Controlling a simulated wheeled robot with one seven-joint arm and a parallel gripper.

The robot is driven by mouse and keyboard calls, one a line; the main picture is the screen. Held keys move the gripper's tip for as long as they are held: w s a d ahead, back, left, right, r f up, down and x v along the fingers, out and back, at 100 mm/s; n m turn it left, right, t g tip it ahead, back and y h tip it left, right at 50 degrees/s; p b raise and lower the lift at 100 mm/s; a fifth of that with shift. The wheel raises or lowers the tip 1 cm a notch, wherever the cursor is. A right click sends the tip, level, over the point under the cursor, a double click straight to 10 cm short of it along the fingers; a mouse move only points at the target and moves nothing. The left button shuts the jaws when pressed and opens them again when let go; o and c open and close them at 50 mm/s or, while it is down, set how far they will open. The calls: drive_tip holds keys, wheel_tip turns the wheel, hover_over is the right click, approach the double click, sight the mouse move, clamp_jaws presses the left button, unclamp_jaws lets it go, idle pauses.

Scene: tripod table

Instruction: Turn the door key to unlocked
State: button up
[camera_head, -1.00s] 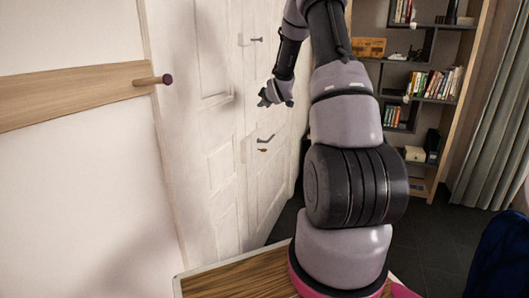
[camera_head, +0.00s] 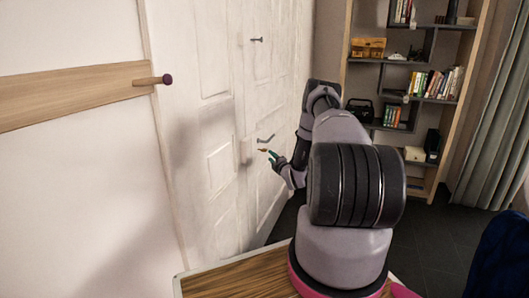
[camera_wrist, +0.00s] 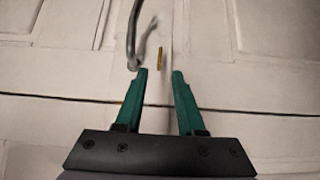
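The small brass-coloured door key (camera_head: 263,150) sticks out of the white door (camera_head: 220,160) just below the lower metal door handle (camera_head: 266,139). In the wrist view the key (camera_wrist: 160,62) shows as a thin upright sliver, with the handle (camera_wrist: 134,35) close on its left. My gripper (camera_head: 271,155) is at the door beside the key. In the wrist view my gripper (camera_wrist: 161,72) is open, its two green fingers apart. The key lies in the gap just beyond the fingertips, and I see no contact. The left fingertip is very near the handle's end.
A second handle (camera_head: 257,40) sits higher on the door. A wooden wall rail with a dark peg (camera_head: 167,79) is at the left. A bookshelf (camera_head: 460,80) stands at the back right, beside a curtain (camera_head: 495,110). Open floor lies right of my arm.

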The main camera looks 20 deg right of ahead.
sight(265, 150)
drive_tip(key=w, duration=0.9)
drive_tip(key=shift+s, duration=0.1)
clamp_jaws()
